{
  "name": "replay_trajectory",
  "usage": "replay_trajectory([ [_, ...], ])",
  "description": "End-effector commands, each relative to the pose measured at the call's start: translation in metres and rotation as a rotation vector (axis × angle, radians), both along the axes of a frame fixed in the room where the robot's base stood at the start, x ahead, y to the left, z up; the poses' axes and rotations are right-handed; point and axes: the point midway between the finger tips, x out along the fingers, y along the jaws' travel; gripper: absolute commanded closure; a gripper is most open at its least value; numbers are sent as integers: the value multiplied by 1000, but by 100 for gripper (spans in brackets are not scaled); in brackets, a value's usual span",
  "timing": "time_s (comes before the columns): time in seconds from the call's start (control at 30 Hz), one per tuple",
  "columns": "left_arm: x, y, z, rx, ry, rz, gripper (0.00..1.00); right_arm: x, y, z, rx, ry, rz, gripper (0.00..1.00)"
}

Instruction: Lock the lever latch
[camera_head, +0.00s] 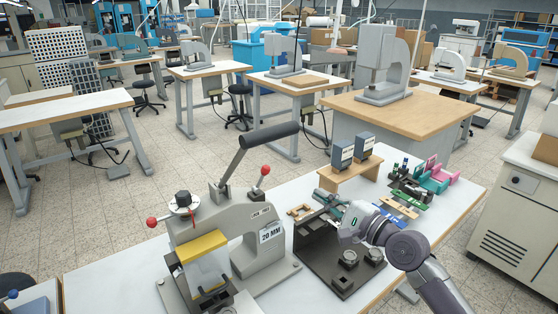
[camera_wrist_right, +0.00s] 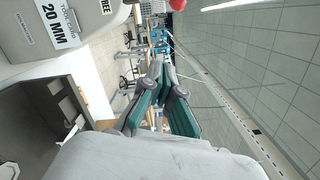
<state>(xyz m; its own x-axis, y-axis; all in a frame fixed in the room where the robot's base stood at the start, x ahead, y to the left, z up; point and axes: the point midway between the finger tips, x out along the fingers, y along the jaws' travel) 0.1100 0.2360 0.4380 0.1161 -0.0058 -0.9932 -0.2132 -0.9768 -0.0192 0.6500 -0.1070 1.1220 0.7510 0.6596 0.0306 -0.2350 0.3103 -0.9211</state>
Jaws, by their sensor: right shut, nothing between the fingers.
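The grey stamping press (camera_head: 232,235) stands on the white bench and bears a 20 MM label, which also shows in the wrist view (camera_wrist_right: 62,22). Its long black-handled lever (camera_head: 268,136) slants up to the right. A short lever with a red ball (camera_head: 264,170) stands near the lever's base; another red ball (camera_head: 152,222) sticks out left. Which part is the latch, I cannot tell. A red ball also shows at the top of the wrist view (camera_wrist_right: 178,4). My right gripper (camera_head: 327,199) is shut and empty, right of the press; its green-padded fingers show in the wrist view (camera_wrist_right: 158,82).
A dark fixture (camera_head: 325,262) with round holders lies below my right gripper. A wooden stand (camera_head: 350,175) with two dark boxes is behind it. Pink and green holders (camera_head: 432,178) and small parts fill the right of the bench. The air above the press's right side is clear.

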Motion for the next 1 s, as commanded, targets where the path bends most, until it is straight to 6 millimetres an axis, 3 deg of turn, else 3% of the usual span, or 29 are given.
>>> replay_trajectory([
  [0.4,-39,2,-1,4,56,0,60,1,2,4,8,0,5,100],
  [0.57,-33,1,3,3,48,0,60,14,14,6,8,-1,4,100],
  [0.77,-14,-1,9,0,17,0,60,45,42,8,9,-1,5,100],
  [0.97,-14,-1,9,-1,18,0,60,77,70,8,6,-2,4,100],
  [1.0,-15,-1,24,-1,22,1,60,72,75,17,6,1,5,100],
])
